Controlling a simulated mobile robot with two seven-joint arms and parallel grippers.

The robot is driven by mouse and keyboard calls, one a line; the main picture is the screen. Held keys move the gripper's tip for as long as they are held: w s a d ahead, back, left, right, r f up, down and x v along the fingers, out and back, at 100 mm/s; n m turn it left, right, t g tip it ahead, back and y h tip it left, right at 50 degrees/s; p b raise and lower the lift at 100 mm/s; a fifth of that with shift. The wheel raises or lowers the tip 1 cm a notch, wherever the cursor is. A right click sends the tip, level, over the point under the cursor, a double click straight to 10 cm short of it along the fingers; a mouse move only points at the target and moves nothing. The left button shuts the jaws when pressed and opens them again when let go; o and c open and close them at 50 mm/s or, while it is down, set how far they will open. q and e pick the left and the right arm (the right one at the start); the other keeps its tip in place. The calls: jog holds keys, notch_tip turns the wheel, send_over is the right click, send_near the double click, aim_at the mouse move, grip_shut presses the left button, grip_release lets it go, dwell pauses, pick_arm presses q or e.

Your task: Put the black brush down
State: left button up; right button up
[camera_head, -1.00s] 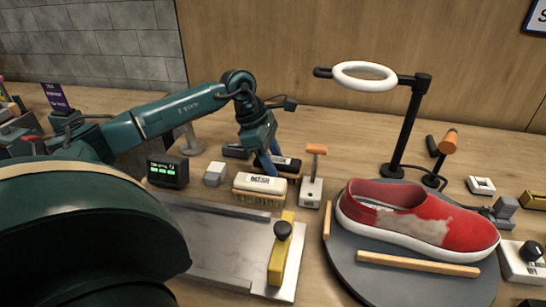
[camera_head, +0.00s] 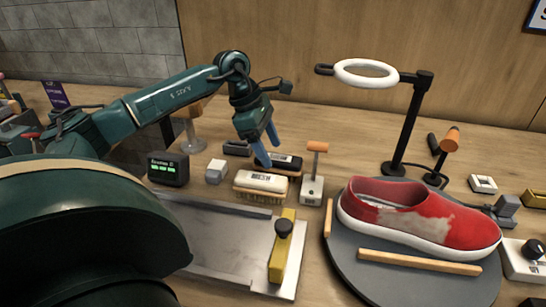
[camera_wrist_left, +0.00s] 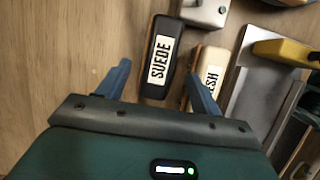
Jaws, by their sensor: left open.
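The black brush (camera_head: 288,162), labelled SUEDE in the left wrist view (camera_wrist_left: 160,58), rests on the wooden table behind the cream brush. My left gripper (camera_head: 269,154) is open just above it, fingers apart. In the left wrist view the brush lies between the open fingertips (camera_wrist_left: 158,70) in the picture, with nothing gripped. The near finger hides part of the brush's left end in the head view. My right gripper is not in view.
A cream brush (camera_head: 262,182) sits just in front, with an orange-handled tool (camera_head: 313,185) to the right. A metal tray (camera_head: 222,245) lies nearer. A red sneaker (camera_head: 420,220) stands on a round grey turntable (camera_head: 400,290) at right, by a ring lamp (camera_head: 415,110).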

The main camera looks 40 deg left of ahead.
pick_arm(q)
jog(key=v, duration=0.9)
jog(key=shift+r+p, duration=0.25)
jog(key=shift+p, duration=0.05)
jog(key=shift+d, duration=0.15)
